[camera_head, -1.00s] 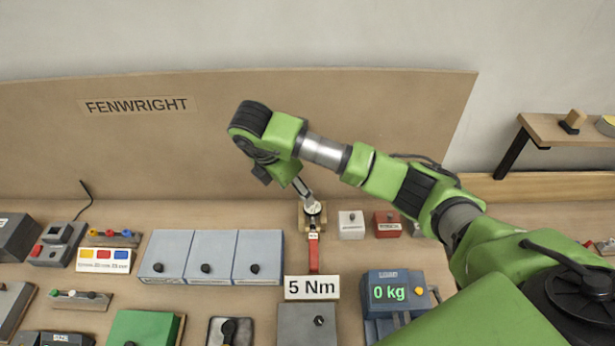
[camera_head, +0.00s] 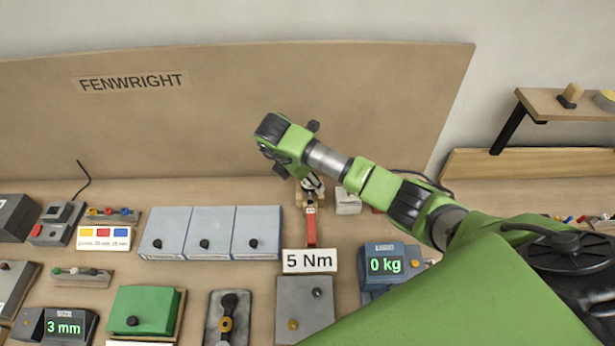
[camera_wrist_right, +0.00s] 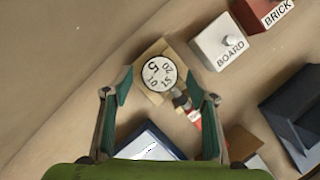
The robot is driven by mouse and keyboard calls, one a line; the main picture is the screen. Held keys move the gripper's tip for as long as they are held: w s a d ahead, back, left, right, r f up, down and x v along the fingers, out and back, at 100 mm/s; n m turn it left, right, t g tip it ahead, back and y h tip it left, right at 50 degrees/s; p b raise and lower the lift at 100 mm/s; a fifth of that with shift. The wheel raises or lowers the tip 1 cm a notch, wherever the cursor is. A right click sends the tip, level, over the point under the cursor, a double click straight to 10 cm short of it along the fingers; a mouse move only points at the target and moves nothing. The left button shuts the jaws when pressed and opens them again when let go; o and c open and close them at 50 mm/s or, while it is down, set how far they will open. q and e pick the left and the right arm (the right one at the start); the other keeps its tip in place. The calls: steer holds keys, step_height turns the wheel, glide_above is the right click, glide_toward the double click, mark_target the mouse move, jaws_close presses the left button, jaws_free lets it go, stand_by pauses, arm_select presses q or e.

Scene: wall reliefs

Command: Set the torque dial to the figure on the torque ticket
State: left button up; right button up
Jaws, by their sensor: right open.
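The torque ticket (camera_head: 310,261), a white card reading "5 Nm", stands at the bench's front middle. Behind it a torque wrench with a red handle (camera_head: 311,228) points toward the dial (camera_head: 312,185), partly covered by my right arm. In the right wrist view the dial (camera_wrist_right: 159,74) is a round white face with 5, 10, 15 and 20, on a wooden block. The wrench's red handle (camera_wrist_right: 194,116) runs off its lower right. My right gripper (camera_wrist_right: 160,90) is open, its fingers either side of the dial and apart from it. I cannot tell which figure is set. My left gripper is out of view.
A white BOARD box (camera_wrist_right: 224,42) and a red BRICK box (camera_wrist_right: 270,10) stand beside the dial. Three grey-blue boxes (camera_head: 211,232) stand left of the wrench. A scale (camera_head: 388,268) reading "0 kg" stands to the right. The board behind is bare apart from the FENWRIGHT label.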

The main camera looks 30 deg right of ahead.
steer(key=shift+f, duration=0.3)
steer(key=c, duration=1.1)
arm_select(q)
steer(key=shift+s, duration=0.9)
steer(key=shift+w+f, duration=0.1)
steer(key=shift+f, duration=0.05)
arm_select(e)
steer(key=shift+d, duration=0.1)
